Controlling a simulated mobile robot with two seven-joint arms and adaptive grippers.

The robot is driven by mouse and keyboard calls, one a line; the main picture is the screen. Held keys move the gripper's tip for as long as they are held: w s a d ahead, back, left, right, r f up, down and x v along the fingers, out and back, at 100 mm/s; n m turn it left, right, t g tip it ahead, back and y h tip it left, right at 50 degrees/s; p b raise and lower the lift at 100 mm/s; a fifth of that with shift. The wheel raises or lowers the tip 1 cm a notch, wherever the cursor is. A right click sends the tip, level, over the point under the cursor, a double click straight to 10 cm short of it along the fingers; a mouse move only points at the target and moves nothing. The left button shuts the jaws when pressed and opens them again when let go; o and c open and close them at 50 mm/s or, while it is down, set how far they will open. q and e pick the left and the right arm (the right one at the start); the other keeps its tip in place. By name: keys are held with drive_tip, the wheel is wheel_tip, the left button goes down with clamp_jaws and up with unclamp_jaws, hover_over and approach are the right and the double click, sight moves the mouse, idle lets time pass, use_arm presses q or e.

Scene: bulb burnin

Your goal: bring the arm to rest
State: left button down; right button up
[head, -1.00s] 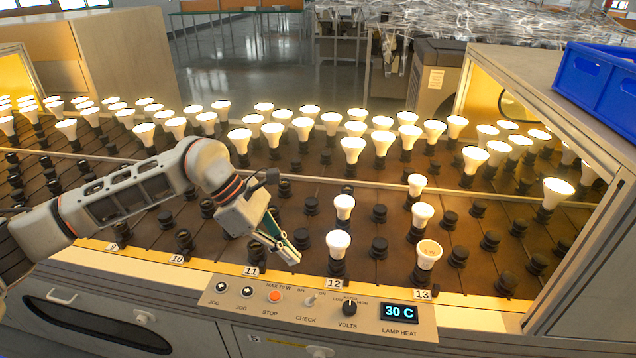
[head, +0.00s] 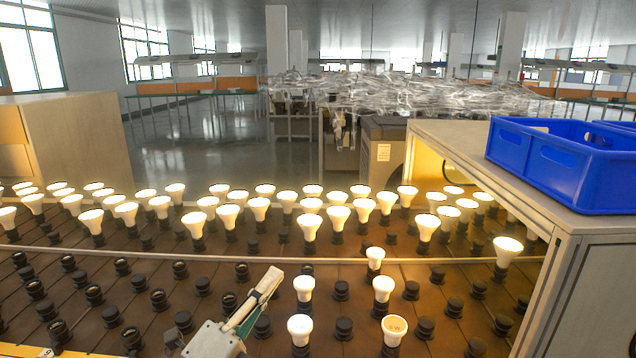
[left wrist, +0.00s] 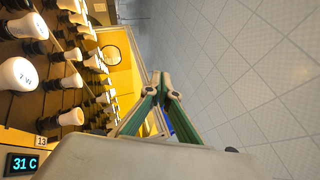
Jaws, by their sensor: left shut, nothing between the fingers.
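My left gripper (head: 272,278) is at the bottom of the head view, left of centre. Its fingers are together and point up and right over the dark empty sockets, with nothing held. In the left wrist view its green-sided fingers (left wrist: 160,80) meet at the tips, in front of pale floor tiles. Most of the arm behind it is out of the head view. My right gripper is not in view.
Lit bulbs (head: 303,287) stand in sockets near the gripper's right; several rows glow behind. A tunnel-like housing (head: 470,140) bears blue crates (head: 570,165) at right. The left wrist view shows the display (left wrist: 22,163) reading 31 C.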

use_arm(q)
drive_tip(key=s+a+f+n+g+y, duration=0.2)
drive_tip(key=a+f+n+y, duration=0.4)
drive_tip(key=a+f+n, duration=0.15)
drive_tip(key=s+a+f+n+g+y, duration=0.1)
drive_tip(key=s+a+f+n+y, duration=0.1)
drive_tip(key=a+f+n+y, duration=0.6)
drive_tip(key=s+a+f+n+g+y, duration=0.1)
drive_tip(key=s+a+f+n+g, duration=0.1)
drive_tip(key=s+a+f+g, duration=0.55)
drive_tip(key=s+a+f+n+g+y, duration=0.15)
drive_tip(key=s+a+f, duration=0.5)
drive_tip(key=s, duration=0.65)
drive_tip(key=w+d+f+n+t+h+p, duration=0.1)
drive_tip(key=d+f+n+h, duration=0.1)
drive_tip(key=d+f+h, duration=0.2)
drive_tip(key=w+d+f+n+t+h+p, duration=0.1)
drive_tip(key=d+f+n+t+h, duration=0.1)
drive_tip(key=d+f, duration=0.6)
drive_tip(key=d+h, duration=0.1)
drive_tip(key=d, duration=0.4)
drive_tip(key=shift+w+d+t+h, duration=0.15)
drive_tip(key=shift+d+t+h, duration=0.15)
drive_tip(key=shift+h, duration=0.05)
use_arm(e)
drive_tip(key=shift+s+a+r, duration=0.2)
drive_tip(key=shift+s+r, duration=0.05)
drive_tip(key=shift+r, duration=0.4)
